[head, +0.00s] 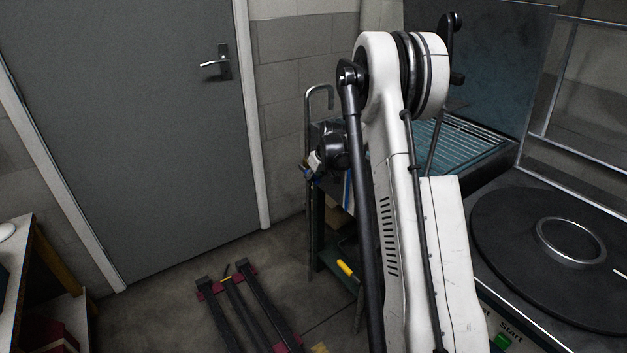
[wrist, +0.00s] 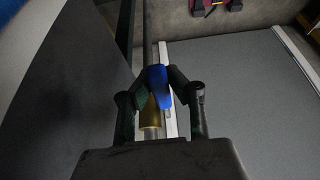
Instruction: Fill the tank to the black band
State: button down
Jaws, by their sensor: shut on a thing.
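In the wrist view my gripper (wrist: 160,76) is shut on a blue lever (wrist: 159,90), with a fingertip on each side of it. A brass fitting (wrist: 150,117) shows just below the lever, beside a metal pipe. In the head view my gripper (head: 313,168) is beside the upright pipe (head: 309,125) with a hooked top, left of my arm. The lever is mostly hidden there. I cannot make out the tank, its black band or any water level in either view; my arm covers part of that area.
A grey door (head: 140,130) stands behind at left. A low dark frame with maroon ends (head: 243,305) lies on the floor. At right are a teal slatted bed (head: 455,145), a round black plate (head: 500,235) with a metal ring (head: 571,242), and a green Start button (head: 503,341).

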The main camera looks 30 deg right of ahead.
jog(key=c, duration=1.6)
grip_release()
jog(key=shift+c, duration=0.2)
jog(key=v, duration=1.2)
